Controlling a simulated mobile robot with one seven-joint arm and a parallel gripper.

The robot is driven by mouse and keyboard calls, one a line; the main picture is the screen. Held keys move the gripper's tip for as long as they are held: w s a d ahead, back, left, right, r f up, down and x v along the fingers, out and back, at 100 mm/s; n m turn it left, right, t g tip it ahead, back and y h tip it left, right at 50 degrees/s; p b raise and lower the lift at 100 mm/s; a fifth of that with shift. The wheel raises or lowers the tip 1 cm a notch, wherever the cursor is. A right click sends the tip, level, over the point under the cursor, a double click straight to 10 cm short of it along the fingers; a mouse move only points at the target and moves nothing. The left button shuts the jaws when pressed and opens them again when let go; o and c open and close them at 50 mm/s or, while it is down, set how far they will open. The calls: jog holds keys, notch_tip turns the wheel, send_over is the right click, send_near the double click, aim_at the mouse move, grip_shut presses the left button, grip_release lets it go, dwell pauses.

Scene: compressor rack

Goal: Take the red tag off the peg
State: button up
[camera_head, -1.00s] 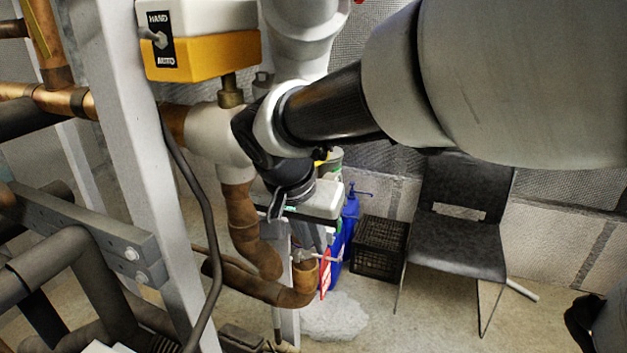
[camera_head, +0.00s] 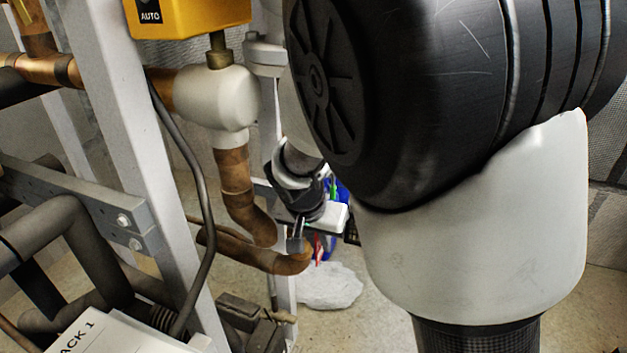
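A small strip of the red tag (camera_head: 318,250) shows low in the middle, beside the end of a bent copper pipe. Most of the tag is hidden or too small to make out. I cannot make out the peg. My gripper (camera_head: 296,238) points down just left of and slightly above the visible red strip. Its fingers are small and dark in this view. I cannot tell whether they are open or shut, or whether they touch the tag.
A white upright post (camera_head: 130,150) and a dark cable (camera_head: 203,200) stand left of my gripper. Copper pipe (camera_head: 235,185) curves close beside it. A yellow switch box (camera_head: 190,15) is above. My own arm covers much of the right side.

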jog(key=shift+f, duration=0.1)
grip_shut()
jog(key=shift+r+p, duration=0.3)
jog(key=shift+r, duration=0.15)
jog(key=shift+d, duration=0.2)
jog(key=shift+s+d+r, duration=0.1)
jog(key=shift+s+d, duration=0.2)
jog(key=shift+d, duration=0.35)
jog(key=shift+s+d, duration=0.25)
jog(key=shift+d, duration=0.4)
jog(key=shift+s+d+r, duration=0.1)
jog(key=shift+s+d, duration=0.2)
jog(key=shift+d, duration=0.35)
